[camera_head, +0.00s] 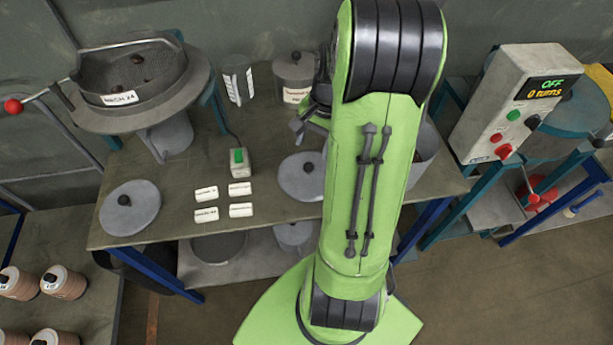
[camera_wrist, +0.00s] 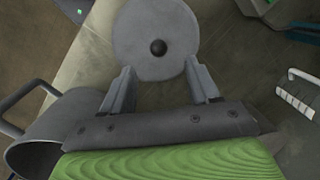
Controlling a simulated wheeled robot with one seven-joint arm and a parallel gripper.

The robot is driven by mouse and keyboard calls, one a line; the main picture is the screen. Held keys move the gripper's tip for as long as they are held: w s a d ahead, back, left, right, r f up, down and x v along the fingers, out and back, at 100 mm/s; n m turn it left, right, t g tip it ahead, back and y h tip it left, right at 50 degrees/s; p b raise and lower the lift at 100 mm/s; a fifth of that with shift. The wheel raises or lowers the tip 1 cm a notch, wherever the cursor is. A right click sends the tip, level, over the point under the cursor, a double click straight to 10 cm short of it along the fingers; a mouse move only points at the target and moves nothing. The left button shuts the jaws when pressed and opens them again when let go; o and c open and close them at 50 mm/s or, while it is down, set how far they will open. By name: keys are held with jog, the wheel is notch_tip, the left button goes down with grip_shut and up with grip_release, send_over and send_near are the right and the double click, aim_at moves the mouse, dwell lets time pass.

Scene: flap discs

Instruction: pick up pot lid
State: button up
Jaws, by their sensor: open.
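A flat grey round lid with a black knob (camera_head: 302,178) lies on the workbench beside my arm, which covers part of its right side. A lid with a central black knob (camera_wrist: 158,25) shows in the wrist view and appears to be this one. My gripper (camera_head: 300,128) is open and empty above it. In the wrist view my gripper (camera_wrist: 158,75) has its fingers apart, one to each side below the knob, with nothing between them. A similar lid (camera_head: 130,210) lies at the bench's left end. A covered, labelled pot (camera_head: 293,78) stands behind.
The workbench (camera_head: 165,180) also carries a small green-buttoned box (camera_head: 239,163), several white labels (camera_head: 240,189), a labelled mug (camera_head: 238,80) and a raised round sieve (camera_head: 135,75). An open grey pot (camera_head: 425,150) is partly behind my arm. A control box (camera_head: 510,100) stands right.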

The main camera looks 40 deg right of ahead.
aim_at(309, 164)
jog(key=f, duration=0.3)
jog(key=shift+w+a+b, duration=0.15)
jog(key=shift+a+b, duration=0.1)
jog(key=shift+b, duration=0.05)
jog(key=f+b, duration=0.1)
jog(key=f, duration=0.4)
jog(key=shift+w+a+f+b, duration=0.1)
jog(key=shift+w+f+b, duration=0.15)
jog(key=shift+b, duration=0.1)
jog(key=shift+r, duration=0.1)
jog(key=shift+s, duration=0.1)
jog(key=shift+c, duration=0.3)
grip_shut()
